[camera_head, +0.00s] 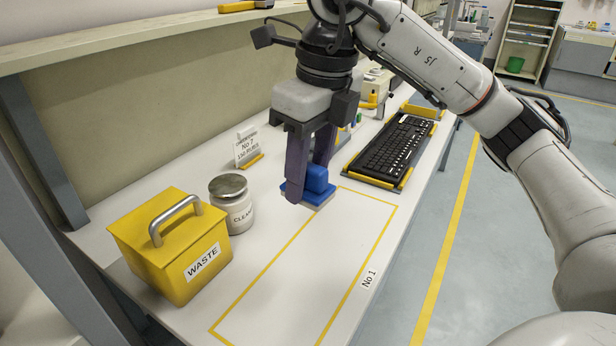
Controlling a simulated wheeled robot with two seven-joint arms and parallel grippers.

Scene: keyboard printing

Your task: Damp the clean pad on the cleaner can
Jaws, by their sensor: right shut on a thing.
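My right gripper (308,182) hangs down over the white bench with its purple fingers around a blue block-like pad (318,181). It is shut on this pad, which has a blue handle on a wider flat blue base. A finger hides part of the pad. Whether the pad touches the bench is hard to tell. The cleaner can (238,216) is a white round can with a grey metallic top and a label that reads in part "CLEAN". It stands upright to the left of the pad, apart from it. My left gripper is not in view.
A yellow WASTE box (173,262) with a metal handle stands left of the can. A yellow-outlined area (310,262) marked No 1 is empty. A black keyboard (391,148) lies in a yellow holder beyond. A small sign (247,148) stands behind the can.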

